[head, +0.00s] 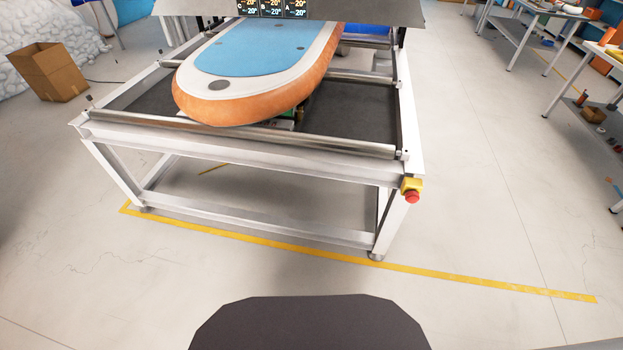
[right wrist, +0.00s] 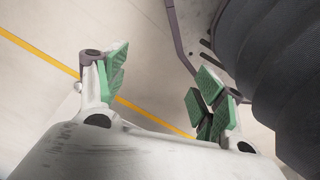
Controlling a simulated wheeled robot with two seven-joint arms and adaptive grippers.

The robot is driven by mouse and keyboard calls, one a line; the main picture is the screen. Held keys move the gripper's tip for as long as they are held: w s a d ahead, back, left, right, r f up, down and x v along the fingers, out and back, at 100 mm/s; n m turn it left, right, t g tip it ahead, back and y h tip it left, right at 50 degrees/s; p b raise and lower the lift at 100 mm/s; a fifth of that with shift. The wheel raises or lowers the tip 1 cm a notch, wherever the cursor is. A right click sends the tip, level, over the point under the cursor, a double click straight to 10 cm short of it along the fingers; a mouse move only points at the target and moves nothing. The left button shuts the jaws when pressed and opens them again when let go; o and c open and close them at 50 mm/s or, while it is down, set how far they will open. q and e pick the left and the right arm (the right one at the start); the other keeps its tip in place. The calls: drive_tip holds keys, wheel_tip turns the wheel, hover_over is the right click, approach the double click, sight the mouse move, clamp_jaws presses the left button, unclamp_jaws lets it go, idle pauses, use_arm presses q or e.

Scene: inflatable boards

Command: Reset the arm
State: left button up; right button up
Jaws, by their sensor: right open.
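My right gripper (right wrist: 160,90) shows in the right wrist view. Its two fingers with green pads stand wide apart, and nothing is between them. Bare pale floor and a yellow floor line lie behind the fingers. A dark ribbed part of my own body fills the right side of that view. Neither arm and neither gripper shows in the head view, so my left gripper is not seen.
A white-framed machine table (head: 250,142) stands ahead, with an orange-edged blue and white inflatable board (head: 255,62) on it. A red emergency button (head: 412,197) is at its near right corner. A cardboard box (head: 55,77) stands left. Worktables stand at right. The floor in front is clear.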

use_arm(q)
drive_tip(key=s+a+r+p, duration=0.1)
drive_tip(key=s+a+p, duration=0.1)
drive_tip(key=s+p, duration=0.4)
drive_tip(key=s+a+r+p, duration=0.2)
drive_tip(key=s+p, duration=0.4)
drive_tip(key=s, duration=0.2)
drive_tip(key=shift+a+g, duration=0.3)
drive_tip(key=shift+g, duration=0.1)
use_arm(e)
drive_tip(key=s+d+r, duration=0.1)
drive_tip(key=s+d, duration=0.1)
drive_tip(key=s, duration=0.5)
drive_tip(key=s+d+r, duration=0.2)
drive_tip(key=s, duration=0.5)
drive_tip(key=shift+d+g, duration=0.3)
drive_tip(key=shift+g, duration=0.1)
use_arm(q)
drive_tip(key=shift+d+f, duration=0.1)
use_arm(e)
drive_tip(key=shift+f, duration=0.1)
